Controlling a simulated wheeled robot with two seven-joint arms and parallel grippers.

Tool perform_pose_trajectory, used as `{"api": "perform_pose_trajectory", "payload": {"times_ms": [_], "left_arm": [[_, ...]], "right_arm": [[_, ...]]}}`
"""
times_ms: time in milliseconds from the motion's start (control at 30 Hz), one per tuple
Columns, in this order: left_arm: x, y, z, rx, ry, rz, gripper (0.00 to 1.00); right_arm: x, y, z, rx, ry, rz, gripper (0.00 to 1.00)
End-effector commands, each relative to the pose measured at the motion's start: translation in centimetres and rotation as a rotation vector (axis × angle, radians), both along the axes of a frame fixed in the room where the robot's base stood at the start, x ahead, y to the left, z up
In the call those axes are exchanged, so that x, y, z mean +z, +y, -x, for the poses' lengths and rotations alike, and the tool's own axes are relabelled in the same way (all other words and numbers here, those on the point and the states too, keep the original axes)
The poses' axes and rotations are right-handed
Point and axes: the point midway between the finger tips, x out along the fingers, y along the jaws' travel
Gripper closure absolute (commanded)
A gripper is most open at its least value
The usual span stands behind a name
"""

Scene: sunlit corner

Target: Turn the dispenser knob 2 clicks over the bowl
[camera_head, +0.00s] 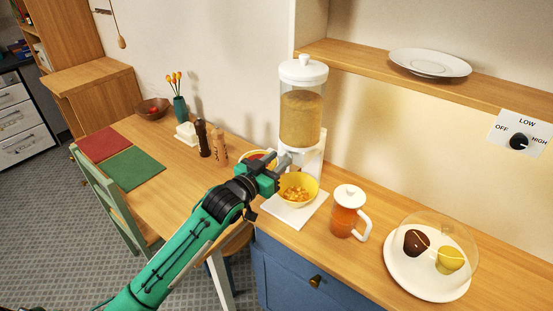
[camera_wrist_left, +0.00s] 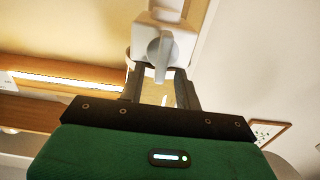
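The dispenser (camera_head: 301,115) is a clear canister of golden cereal with a white lid and a white stand. Its grey knob (camera_wrist_left: 161,58) shows in the wrist view under a pale housing. A yellow bowl (camera_head: 313,188) with orange cereal pieces in it stands on the dispenser's white base (camera_head: 290,214), below the outlet. My left gripper (camera_head: 283,168) is at the dispenser's front, just above and left of the bowl. In the wrist view its two fingers (camera_wrist_left: 163,88) are apart, one each side of the knob's lower end, with gaps visible. My right gripper is not in view.
An amber pitcher (camera_head: 346,216) with a white lid stands right of the bowl. Farther right is a plate (camera_head: 412,285) under a clear dome. A dark pepper mill (camera_head: 203,139) and a wooden one (camera_head: 219,147) stand left. A shelf (camera_head: 370,66) runs above right.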

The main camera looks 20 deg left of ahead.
Motion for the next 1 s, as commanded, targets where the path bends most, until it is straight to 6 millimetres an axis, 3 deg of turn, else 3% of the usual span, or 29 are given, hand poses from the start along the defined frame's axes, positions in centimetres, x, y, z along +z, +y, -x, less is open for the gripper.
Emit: {"api": "perform_pose_trajectory", "payload": {"times_ms": [267,433,467,1000], "left_arm": [[-0.01,-0.04,-0.13,0.0,0.0,0.0,0.66],[-0.01,-0.03,-0.13,0.0,0.0,0.0,0.98],[-0.01,-0.03,-0.13,0.0,0.0,0.0,1.0],[0.06,-0.24,-0.06,0.0,-0.041,-0.12,1.0]], "right_arm": [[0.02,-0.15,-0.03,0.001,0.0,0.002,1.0],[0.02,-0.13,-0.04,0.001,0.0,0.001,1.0],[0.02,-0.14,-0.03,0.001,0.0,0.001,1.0],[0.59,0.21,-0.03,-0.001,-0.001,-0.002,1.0]]}}
